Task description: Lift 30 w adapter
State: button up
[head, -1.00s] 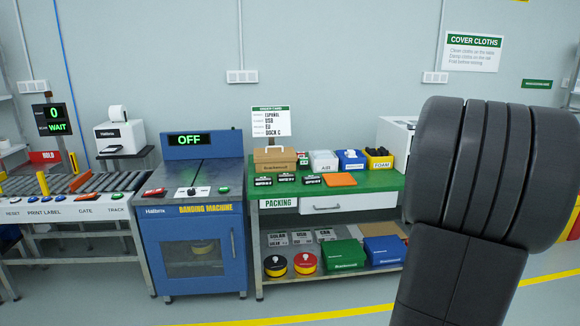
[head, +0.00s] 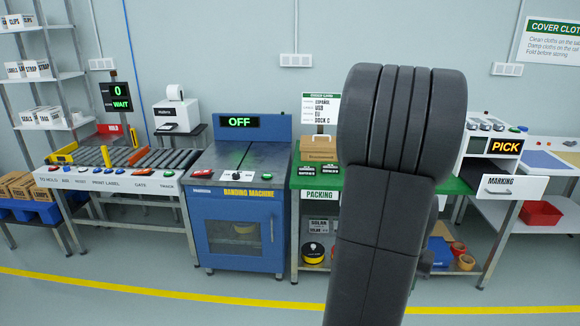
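Small black boxes with pale labels (head: 307,171) stand on the green packing table (head: 455,186), just left of my arm in the head view. Their print is too small to read, so I cannot tell whether one is the 30 W adapter. A brown carton (head: 319,148) stands behind them. My dark grey arm rises in front of the table and hides most of its top and lower shelf. My gripper's fingers do not show.
The blue banding machine (head: 238,226), showing OFF, adjoins the packing table. A roller line (head: 130,157) showing WAIT lies left.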

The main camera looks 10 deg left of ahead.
aim_at(325, 169)
jog(key=i+u, duration=0.25)
jog(key=i, duration=0.25)
jog(key=i+l+u, duration=0.25)
jog(key=i, duration=0.25)
jog(key=i+l+u, duration=0.1)
jog(key=i+u, duration=0.2)
jog(key=i, duration=0.15)
jog(key=i+l, duration=0.25)
jog(key=i, duration=0.2)
jog(key=i+l, duration=0.25)
jog(key=i, duration=0.2)
jog(key=i+l, duration=0.25)
jog(key=i, duration=0.2)
